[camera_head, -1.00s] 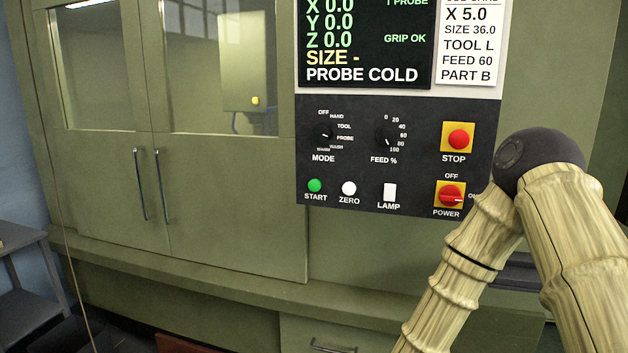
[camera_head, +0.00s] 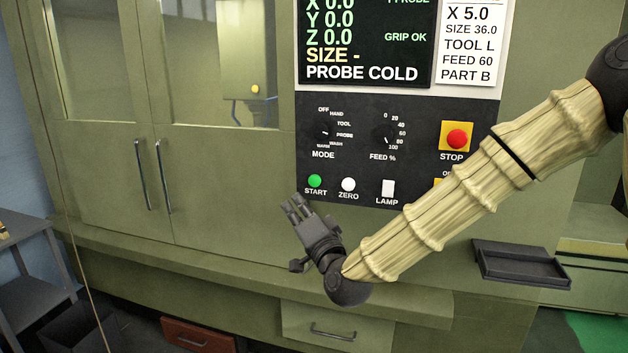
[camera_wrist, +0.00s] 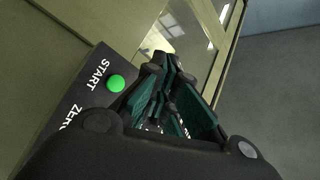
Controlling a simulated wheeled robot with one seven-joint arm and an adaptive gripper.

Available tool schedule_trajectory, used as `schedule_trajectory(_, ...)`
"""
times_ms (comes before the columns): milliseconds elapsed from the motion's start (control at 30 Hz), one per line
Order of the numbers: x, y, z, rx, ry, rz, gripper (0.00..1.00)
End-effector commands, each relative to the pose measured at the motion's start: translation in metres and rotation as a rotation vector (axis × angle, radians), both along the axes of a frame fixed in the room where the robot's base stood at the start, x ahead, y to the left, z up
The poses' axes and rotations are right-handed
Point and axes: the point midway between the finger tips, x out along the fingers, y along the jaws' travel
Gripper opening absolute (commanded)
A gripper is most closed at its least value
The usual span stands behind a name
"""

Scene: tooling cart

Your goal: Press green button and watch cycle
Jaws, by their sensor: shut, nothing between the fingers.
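The green START button (camera_head: 315,181) sits at the lower left of the dark control panel (camera_head: 350,107). It also shows in the wrist view (camera_wrist: 116,83), left of the fingers. My gripper (camera_head: 292,204) is shut and empty, with its fingertips just below and left of the green button in the head view, apart from it as far as I can tell. The screen (camera_head: 365,40) reads X, Y and Z 0.0, "SIZE -", "GRIP OK" and "PROBE COLD". The machine's doors (camera_head: 215,180) are closed. My arm partly hides the POWER switch.
The white ZERO button (camera_head: 348,184) and LAMP switch (camera_head: 388,188) sit right of the green button. The red STOP button (camera_head: 457,138) is above my arm. A dark tray (camera_head: 520,265) juts out at the right. A grey shelf (camera_head: 25,250) stands at the left.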

Motion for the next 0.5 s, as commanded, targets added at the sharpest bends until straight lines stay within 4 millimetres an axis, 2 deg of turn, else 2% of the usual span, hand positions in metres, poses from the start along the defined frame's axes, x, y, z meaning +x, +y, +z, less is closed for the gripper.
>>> schedule_trajectory(333, 0.0006, -0.0002, 0.0003, 0.0, 0.0, -0.001, 0.0)
schedule_trajectory(500, 0.0076, -0.0024, 0.0009, 0.0, -0.001, -0.001, 0.0)
